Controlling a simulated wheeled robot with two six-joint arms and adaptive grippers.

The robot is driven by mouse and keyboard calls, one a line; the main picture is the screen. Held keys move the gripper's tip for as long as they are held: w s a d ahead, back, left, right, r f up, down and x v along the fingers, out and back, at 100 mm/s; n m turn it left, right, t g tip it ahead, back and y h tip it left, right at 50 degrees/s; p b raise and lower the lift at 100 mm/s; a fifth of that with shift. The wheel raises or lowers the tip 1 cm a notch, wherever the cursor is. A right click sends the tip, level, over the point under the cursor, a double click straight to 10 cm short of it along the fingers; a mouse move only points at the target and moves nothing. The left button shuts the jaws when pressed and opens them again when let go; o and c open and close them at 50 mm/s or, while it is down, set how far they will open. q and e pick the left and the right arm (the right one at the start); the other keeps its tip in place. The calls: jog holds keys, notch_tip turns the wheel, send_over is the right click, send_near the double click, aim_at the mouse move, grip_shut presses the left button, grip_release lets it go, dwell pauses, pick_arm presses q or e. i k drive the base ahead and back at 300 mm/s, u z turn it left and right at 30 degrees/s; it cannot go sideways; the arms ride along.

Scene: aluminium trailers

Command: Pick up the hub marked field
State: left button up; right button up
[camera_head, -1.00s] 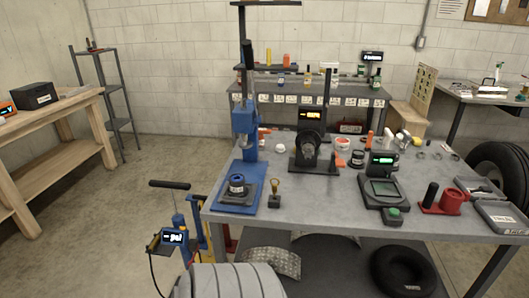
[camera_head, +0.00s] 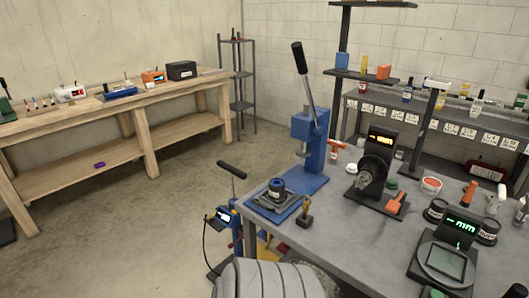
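I cannot read the word field on anything in view. A dark blue and black round hub-like part (camera_head: 277,188) sits on the base plate of the blue press (camera_head: 309,140), at the near left corner of the grey table. A dark round part is mounted on the black stand with an amber display (camera_head: 376,165). Neither of my grippers is in view.
A shelf with bottles and tags stands behind. A wooden bench (camera_head: 150,98) runs along the left wall. Open concrete floor (camera_head: 165,215) lies between.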

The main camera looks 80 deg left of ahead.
aim_at(277, 194)
jog(key=u, duration=1)
jog(key=i, duration=0.9)
jog(key=u, duration=1)
